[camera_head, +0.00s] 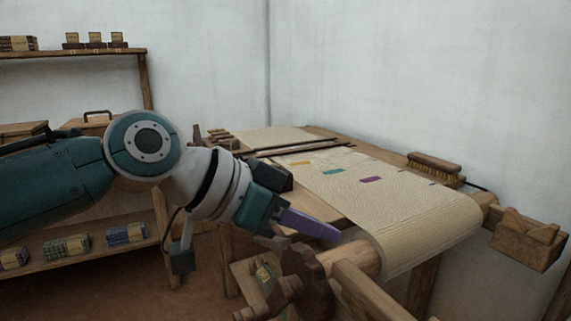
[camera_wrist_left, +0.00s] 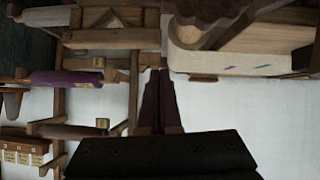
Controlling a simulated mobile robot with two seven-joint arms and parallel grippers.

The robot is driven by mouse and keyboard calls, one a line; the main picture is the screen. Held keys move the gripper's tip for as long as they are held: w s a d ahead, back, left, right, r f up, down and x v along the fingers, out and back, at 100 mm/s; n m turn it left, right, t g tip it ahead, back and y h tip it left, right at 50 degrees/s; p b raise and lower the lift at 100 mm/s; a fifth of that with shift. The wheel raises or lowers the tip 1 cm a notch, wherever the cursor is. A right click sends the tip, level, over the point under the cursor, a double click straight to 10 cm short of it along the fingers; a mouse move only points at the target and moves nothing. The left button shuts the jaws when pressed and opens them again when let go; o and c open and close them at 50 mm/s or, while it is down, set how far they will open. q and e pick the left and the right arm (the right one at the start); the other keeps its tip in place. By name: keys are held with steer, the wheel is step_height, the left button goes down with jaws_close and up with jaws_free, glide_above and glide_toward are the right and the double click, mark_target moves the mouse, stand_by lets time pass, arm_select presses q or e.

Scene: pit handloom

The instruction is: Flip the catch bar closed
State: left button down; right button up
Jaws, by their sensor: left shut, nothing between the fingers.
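The loom (camera_head: 350,270) stands at centre right, with a cream cloth (camera_head: 400,195) wound over its front roller. A dark toothed wheel (camera_head: 308,272) sits at the roller's near end; its scalloped edge also shows at the top of the wrist view (camera_wrist_left: 205,8). I cannot clearly pick out the catch bar among the wooden parts around the wheel. My left gripper (camera_head: 335,236) has purple fingers, shut and empty, just above the wheel and left of the cloth roll. The fingers (camera_wrist_left: 154,85) point at the loom frame in the wrist view. My right gripper is not in view.
A brush (camera_head: 434,165) lies on the loom's right edge. A wooden box (camera_head: 528,240) hangs at the right. Shelves with folded cloth bundles (camera_head: 67,248) stand behind my left arm. White walls close off the back.

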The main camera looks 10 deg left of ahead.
arm_select(q)
steer(key=v, duration=1)
steer(key=shift+w+a+r, duration=0.2)
steer(key=shift+a, duration=0.05)
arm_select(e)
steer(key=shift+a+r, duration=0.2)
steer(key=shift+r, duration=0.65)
arm_select(q)
steer(key=s+d+r+n+g+y+p, duration=0.1)
steer(key=s+d+r+y+p, duration=0.15)
steer(key=s+p, duration=0.9)
steer(key=s+a+r+n+g+y+p, duration=0.1)
steer(key=s+a+r+n+y+p, duration=0.2)
steer(key=s+a+n+p, duration=0.25)
steer(key=s+a+r+n+g+y+p, duration=0.1)
steer(key=s+a+r+n+y+p, duration=0.15)
steer(key=s+a+y+p, duration=0.35)
step_height(320, 180, up, 37)
steer(key=s+m+h+p, duration=0.1)
steer(key=h+p, duration=0.1)
steer(key=p, duration=3.3)
steer(key=shift+a+t+p, duration=0.2)
steer(key=shift+t+p, duration=0.1)
steer(key=shift+p, duration=0.1)
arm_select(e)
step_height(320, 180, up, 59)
arm_select(q)
steer(key=shift+r, duration=0.1)
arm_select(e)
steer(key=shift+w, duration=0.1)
